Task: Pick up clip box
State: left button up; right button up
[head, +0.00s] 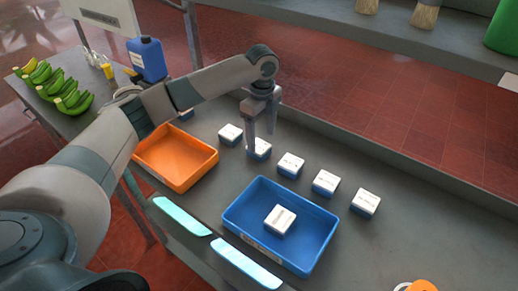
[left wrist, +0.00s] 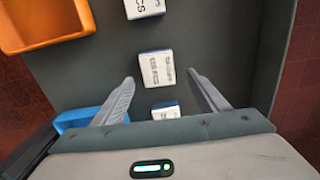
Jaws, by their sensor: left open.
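Several small boxes with white tops and blue sides stand in a row on the grey table; their print is too small to tell which is the clip box. My left gripper (head: 261,141) points down over one box (head: 262,153) of the row and hides part of it. In the left wrist view, the open, empty fingers (left wrist: 160,76) spread to both sides of a printed box (left wrist: 156,69). Another box (left wrist: 166,111) lies nearer the palm, and one (left wrist: 144,8) is at the top edge. My right gripper is not in view.
An orange tray (head: 200,176) stands left of the row. A blue tray (head: 232,221) in front holds one white box (head: 280,220). Bananas (head: 72,98) and a blue jug (head: 148,60) stand on the side table. A shelf (head: 400,38) runs along the back.

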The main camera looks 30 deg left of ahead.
aim_at(259, 146)
pick_arm(q)
jog(key=shift+f, duration=0.1)
jog(key=shift+s+a+f+p, duration=0.1)
jog(key=shift+a+f+p, duration=0.1)
jog(key=shift+f+p, duration=0.35)
jog(key=f+p, duration=0.1)
jog(key=f, duration=0.2)
jog(key=shift+a, duration=0.2)
jog(key=shift+f, duration=0.5)
jog(key=c, duration=1.2)
jog(key=shift+o, duration=0.2)
jog(key=shift+r, duration=0.15)
